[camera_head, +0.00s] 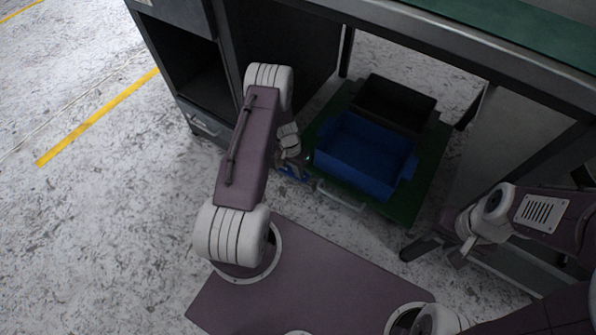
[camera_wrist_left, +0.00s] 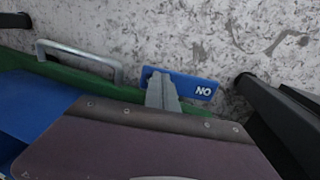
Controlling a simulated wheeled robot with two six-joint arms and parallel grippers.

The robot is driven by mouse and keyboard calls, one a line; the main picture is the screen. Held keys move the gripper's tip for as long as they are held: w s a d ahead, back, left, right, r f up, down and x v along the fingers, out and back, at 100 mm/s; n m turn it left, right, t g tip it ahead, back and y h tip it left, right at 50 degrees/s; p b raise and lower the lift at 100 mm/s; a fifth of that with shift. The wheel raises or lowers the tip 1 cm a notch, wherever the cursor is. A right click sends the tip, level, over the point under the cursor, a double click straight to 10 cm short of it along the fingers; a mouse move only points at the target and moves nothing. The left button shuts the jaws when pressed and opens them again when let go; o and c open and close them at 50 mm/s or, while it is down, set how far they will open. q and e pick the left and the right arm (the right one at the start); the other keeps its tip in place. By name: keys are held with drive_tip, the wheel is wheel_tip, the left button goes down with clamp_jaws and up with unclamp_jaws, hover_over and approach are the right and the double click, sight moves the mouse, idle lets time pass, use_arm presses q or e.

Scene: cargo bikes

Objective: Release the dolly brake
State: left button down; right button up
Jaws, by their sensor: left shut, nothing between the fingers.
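The green dolly (camera_head: 429,183) stands under the workbench and carries the crates. Its brake pedal is a small blue plate (camera_wrist_left: 196,87), lettered "NO" as seen in the left wrist view, beside the dolly's edge; a bit of its blue shows in the head view (camera_head: 291,175). My left gripper (camera_wrist_left: 161,90) is shut and empty, its fingertips over the left end of the plate and hiding that part. Whether they touch it I cannot tell. In the head view the left gripper (camera_head: 294,166) is at the dolly's near-left corner. My right gripper (camera_head: 457,257) is low at the right, far from the pedal.
A blue crate (camera_head: 366,178) and a dark crate (camera_head: 397,87) sit on the dolly. A metal handle (camera_wrist_left: 78,52) is on its edge; it also shows in the head view (camera_head: 341,198). The workbench (camera_head: 520,75) overhangs it. Floor at the left is clear.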

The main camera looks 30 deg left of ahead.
use_arm(q)
drive_tip(key=shift+d, duration=0.15)
drive_tip(key=shift+s+d+f+p, duration=0.1)
drive_tip(key=shift+d+f+p, duration=0.1)
drive_tip(key=shift+d+p, duration=0.15)
drive_tip(key=shift+d+f, duration=0.15)
drive_tip(key=shift+f, duration=0.05)
drive_tip(key=shift+a+r, duration=0.4)
drive_tip(key=shift+a, duration=0.35)
